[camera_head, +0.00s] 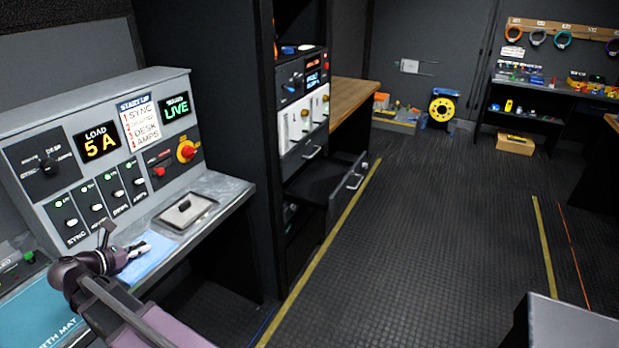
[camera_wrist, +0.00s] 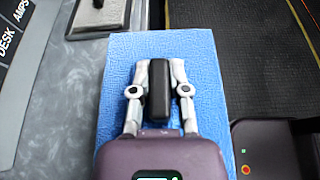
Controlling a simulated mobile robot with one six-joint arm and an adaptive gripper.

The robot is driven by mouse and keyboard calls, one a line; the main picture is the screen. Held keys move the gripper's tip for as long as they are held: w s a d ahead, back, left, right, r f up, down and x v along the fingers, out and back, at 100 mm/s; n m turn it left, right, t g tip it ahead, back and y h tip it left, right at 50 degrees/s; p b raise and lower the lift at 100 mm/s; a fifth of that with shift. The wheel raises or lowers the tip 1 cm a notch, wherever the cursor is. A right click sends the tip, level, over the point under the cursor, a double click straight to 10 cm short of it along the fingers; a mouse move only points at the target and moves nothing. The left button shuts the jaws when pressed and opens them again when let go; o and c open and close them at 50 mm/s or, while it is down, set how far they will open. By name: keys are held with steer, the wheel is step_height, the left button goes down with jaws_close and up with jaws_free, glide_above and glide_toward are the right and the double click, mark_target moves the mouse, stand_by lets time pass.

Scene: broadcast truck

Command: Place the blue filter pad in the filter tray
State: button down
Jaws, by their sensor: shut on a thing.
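The blue filter pad (camera_head: 152,264) is at the front edge of the console's worktop, below my gripper (camera_head: 140,248). In the wrist view the pad (camera_wrist: 120,75) is a textured blue rectangle spread under my gripper (camera_wrist: 160,66). My two fingers are shut on a dark upright bar (camera_wrist: 159,92) that appears to be the pad's grip. I cannot tell whether the pad rests on the worktop or hangs just above it. An open black drawer (camera_head: 318,184) juts from the rack to the right; I cannot tell for sure that it is the filter tray.
A grey plate with a dark handle (camera_head: 186,212) lies on the worktop (camera_head: 226,190) beyond the pad. The switch console (camera_head: 110,160) rises behind. A teal mat (camera_head: 40,308) lies at the left. The floor (camera_head: 440,220) right of the rack is clear.

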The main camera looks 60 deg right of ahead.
steer(key=shift+r+p, duration=0.9)
steer(key=shift+r, duration=0.55)
